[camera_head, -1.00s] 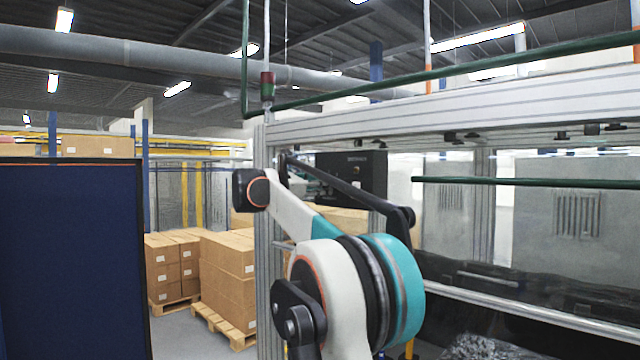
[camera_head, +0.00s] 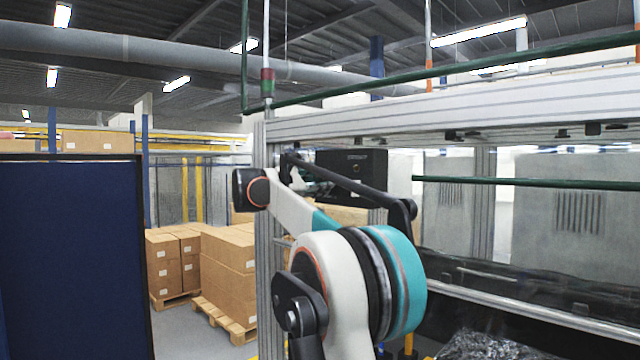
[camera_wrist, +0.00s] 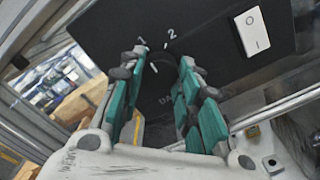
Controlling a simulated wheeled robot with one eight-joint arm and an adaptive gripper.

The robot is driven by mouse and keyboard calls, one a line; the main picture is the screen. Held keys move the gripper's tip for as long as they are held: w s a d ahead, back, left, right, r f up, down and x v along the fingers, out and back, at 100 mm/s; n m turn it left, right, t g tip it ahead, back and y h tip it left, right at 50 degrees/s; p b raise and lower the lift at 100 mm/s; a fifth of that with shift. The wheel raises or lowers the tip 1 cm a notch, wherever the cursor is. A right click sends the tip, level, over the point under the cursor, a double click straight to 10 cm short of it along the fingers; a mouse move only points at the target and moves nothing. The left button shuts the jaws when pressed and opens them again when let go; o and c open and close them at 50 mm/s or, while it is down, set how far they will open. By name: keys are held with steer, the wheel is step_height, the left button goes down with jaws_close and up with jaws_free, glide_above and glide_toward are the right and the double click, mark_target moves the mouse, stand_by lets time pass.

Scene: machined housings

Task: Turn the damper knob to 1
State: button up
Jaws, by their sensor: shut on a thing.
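The black control panel (camera_wrist: 120,22) fills the upper part of the wrist view, with white marks "1" and "2" and partly hidden lettering starting "DA". The dark damper knob (camera_wrist: 158,76) is below these marks, between my teal fingers, and hard to tell from the panel. A short pale line on it appears to be its pointer, nearer the 1 than the 2. My gripper (camera_wrist: 163,66) is shut on the knob, one finger on each side. In the head view the panel (camera_head: 362,166) is beyond my arm, which hides the knob.
A white rocker switch (camera_wrist: 251,31) is on the panel, right of the knob. The panel is by an aluminium machine frame (camera_head: 350,122). Stacked cardboard boxes (camera_head: 228,268) stand on pallets behind, and a dark blue partition (camera_head: 70,255) is at left.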

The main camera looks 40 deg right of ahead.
steer(key=o, duration=1.1)
steer(key=a, duration=0.8)
steer(key=s+a, duration=0.1)
steer(key=a, duration=0.3)
